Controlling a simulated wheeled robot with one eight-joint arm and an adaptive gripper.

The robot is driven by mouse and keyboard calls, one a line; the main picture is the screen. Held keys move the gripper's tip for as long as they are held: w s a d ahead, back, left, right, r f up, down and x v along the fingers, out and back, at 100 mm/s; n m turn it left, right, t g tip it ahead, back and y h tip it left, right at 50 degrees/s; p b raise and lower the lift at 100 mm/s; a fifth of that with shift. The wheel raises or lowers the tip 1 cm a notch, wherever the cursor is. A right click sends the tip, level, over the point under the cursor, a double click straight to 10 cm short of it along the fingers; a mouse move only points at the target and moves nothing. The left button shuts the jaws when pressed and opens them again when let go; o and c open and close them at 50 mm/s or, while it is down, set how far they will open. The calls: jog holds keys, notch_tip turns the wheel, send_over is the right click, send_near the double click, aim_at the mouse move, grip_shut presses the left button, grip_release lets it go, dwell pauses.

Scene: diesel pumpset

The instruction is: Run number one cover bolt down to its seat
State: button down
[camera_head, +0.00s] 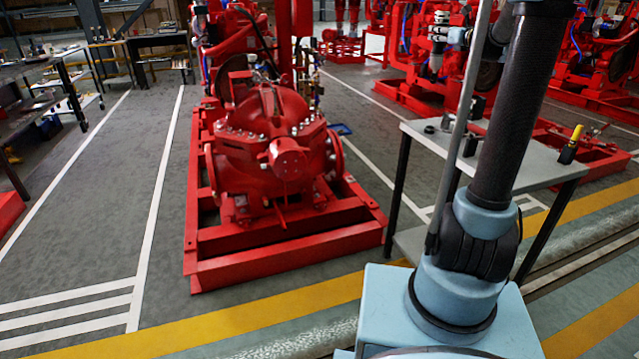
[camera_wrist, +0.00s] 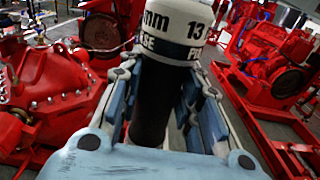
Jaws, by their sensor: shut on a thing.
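The red pump (camera_head: 268,150) stands on a red base frame in the head view, with several cover bolts (camera_head: 262,137) along its flange. I cannot tell which bolt is number one or how any bolt sits. My gripper (camera_wrist: 168,72) is shut on a tool with a dark cylindrical grip (camera_wrist: 150,110) and a white head (camera_wrist: 175,28) marked "13" and "mm". The tool's working end is hidden or out of view. The pump (camera_wrist: 48,90) is at the left of the wrist view, apart from the tool.
A grey table (camera_head: 540,170) with dark items and a yellow-topped tool (camera_head: 572,145) stands right of the pump. More red pumpsets (camera_head: 430,60) are behind. Workbenches (camera_head: 40,75) line the left. Floor left of the pump is clear.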

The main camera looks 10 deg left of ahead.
jog(key=s+a+f+n+g, duration=0.4)
jog(key=a+f+n+g, duration=0.15)
jog(key=a+f, duration=0.35)
jog(key=s+a+f+n+g+y, duration=0.1)
jog(key=s+a+f+n+g, duration=0.45)
jog(key=a, duration=0.45)
jog(key=s+a+f+n+g, duration=0.35)
jog(key=a+f+n, duration=0.25)
jog(key=a+f, duration=0.4)
jog(key=s+a+f+n+g+h, duration=0.1)
jog(key=s+a+f+n+h, duration=0.2)
jog(key=s+f+n, duration=0.6)
jog(key=s+a+f+n+g+h, duration=0.2)
jog(key=s+a+f+n, duration=0.3)
jog(key=s+f+n, duration=0.5)
jog(key=shift+s+f+h, duration=0.4)
jog(key=shift+s+f, duration=1.3)
jog(key=shift+f, duration=0.5)
jog(key=shift+r, duration=0.1)
jog(key=shift+a, duration=0.1)
